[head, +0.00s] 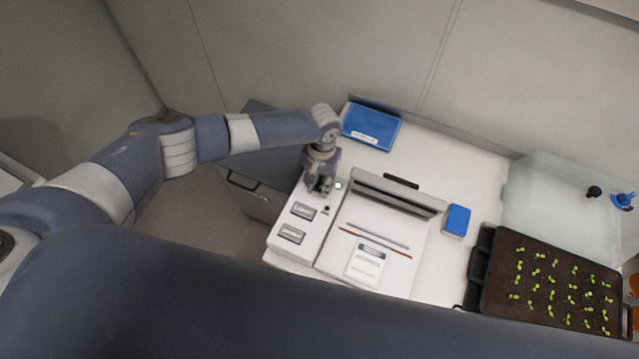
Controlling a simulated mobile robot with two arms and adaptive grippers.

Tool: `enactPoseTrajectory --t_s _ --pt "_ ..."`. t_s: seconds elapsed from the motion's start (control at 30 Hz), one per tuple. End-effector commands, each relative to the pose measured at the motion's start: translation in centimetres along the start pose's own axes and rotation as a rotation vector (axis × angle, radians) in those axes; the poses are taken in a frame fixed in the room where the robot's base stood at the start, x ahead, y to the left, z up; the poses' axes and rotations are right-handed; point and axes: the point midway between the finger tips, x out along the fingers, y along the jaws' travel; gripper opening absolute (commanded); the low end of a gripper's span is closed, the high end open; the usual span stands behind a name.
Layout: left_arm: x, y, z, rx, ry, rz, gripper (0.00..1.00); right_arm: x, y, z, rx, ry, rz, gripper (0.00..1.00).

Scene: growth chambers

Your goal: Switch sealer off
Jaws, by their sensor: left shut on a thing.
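The sealer (318,250) is a white machine on the bench, with a raised grey bar (398,193) and a control panel on its left side. The panel has two small labelled displays (303,211), a small dark round part (326,209) and a lit greenish lamp (338,185). My left gripper (321,187) points down at the far end of this panel, just left of the lamp. Its fingers are shut on a small part there, seemingly the sealer switch, which they hide. My right gripper is not in view.
A blue box (371,127) lies behind the sealer, and a smaller blue box (456,220) to its right. A dark tray of seedlings (490,290) stands at the right. A grey bin (250,198) is left of the bench. My own body covers the front.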

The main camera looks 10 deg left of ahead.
Motion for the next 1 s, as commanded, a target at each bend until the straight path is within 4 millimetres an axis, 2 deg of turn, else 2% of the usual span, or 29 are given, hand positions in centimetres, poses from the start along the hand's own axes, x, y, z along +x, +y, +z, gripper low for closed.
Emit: enactPoseTrajectory --t_s 0.03,0.1,0.3,0.73,0.77,0.83,1.0 --pt "0.5 -0.1 -0.4 -0.005 -0.027 -0.002 0.0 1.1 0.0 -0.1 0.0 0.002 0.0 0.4" --pt "0.5 -0.1 -0.5 -0.005 -0.073 0.0 0.0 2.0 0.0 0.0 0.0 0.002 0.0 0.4" --pt "0.1 -0.1 -0.8 -0.003 -0.169 0.0 0.0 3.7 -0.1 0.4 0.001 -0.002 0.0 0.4" --pt "-0.3 -0.1 -0.6 0.0 -0.203 0.002 0.0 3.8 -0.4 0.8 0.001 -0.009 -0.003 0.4" --pt "-0.3 -0.1 -0.6 0.0 -0.203 0.002 0.28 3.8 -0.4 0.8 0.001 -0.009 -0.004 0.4" --pt "-0.3 -0.1 -0.6 0.0 -0.203 0.002 0.43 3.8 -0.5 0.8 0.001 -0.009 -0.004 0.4" --pt "-0.3 -0.1 -0.6 0.0 -0.203 0.003 0.43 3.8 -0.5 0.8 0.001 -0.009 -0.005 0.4"
